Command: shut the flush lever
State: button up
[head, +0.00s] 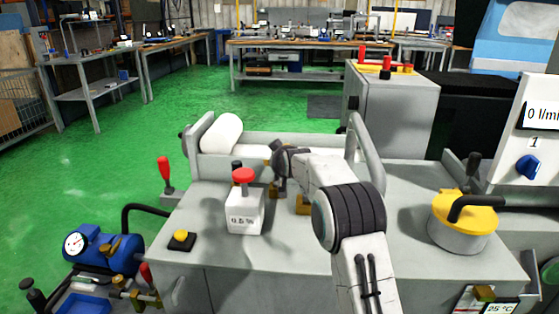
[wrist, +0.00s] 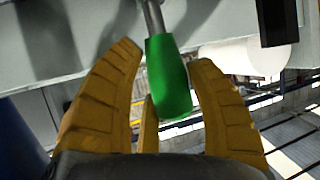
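A lever with a green grip (wrist: 168,78) on a grey metal rod shows in the wrist view. No label on it is readable, so I cannot tell for sure that it is the flush lever. My gripper (wrist: 167,56) is open, its yellow-brown fingers on either side of the green grip, with a gap visible on both sides. A further finger shows behind and below the grip. In the head view my arm reaches over the grey machine, and I cannot make out the green grip there.
On the machine stand a white box with a red knob (head: 245,205), a yellow button (head: 181,239), and a yellow-lidded pot (head: 465,220). A white roller (head: 222,133) lies behind. A red-handled lever (head: 165,172) stands at left, above a blue pump (head: 92,250). Green floor is open beyond.

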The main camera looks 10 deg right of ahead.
jog(key=o, duration=0.4)
jog(key=shift+o, duration=0.2)
jog(key=shift+s, duration=0.1)
jog(key=v, duration=1.1)
jog(key=shift+s+r, duration=0.25)
jog(key=shift+s, duration=0.05)
